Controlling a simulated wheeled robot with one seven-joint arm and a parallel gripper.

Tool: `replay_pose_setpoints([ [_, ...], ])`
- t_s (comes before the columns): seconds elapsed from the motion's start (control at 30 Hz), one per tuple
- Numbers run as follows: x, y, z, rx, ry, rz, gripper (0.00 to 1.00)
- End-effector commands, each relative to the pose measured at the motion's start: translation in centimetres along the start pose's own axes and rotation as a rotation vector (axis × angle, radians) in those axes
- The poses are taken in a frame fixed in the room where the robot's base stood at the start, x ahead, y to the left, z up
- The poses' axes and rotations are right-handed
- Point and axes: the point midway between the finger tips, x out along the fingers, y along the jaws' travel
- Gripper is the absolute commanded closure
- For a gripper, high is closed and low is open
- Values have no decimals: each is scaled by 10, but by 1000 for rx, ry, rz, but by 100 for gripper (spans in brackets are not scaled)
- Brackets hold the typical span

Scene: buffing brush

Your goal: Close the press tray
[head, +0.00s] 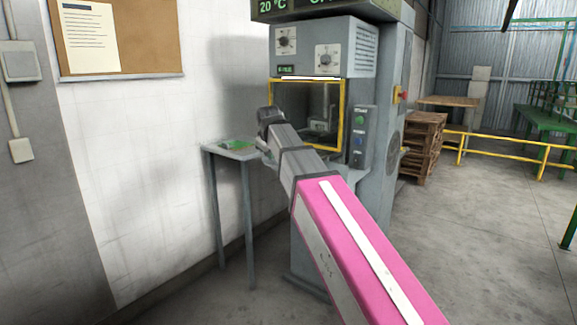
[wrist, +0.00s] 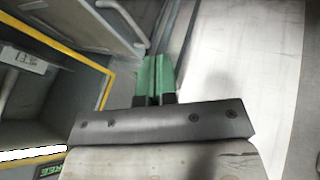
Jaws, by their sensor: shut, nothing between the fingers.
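The press (head: 310,50) is a grey cabinet with a yellow-framed front opening (head: 342,115). My arm reaches across its front from the lower right in the head view. My gripper's green fingers (wrist: 156,62) are together and empty in the wrist view. They are just outside the yellow frame (wrist: 105,90), beside a grey metal panel with a bar-like edge (wrist: 118,22), which looks like the press tray. I cannot tell whether the fingers touch it. In the head view my arm hides most of the tray area, and the fingertips cannot be made out.
A small grey side table (head: 232,152) with a green item (head: 237,144) stands left of the press, near the white wall. A button panel (head: 361,135) is right of the opening. Stacked pallets (head: 422,145) and a yellow rail (head: 500,143) are farther right.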

Motion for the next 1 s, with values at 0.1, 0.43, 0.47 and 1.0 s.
replay_pose_setpoints([
  [0.1,-6,1,-7,-11,8,5,100],
  [0.43,32,1,-8,-11,6,4,100],
  [0.47,37,1,-8,-11,6,4,100],
  [1.0,110,24,-7,-10,7,5,100],
])
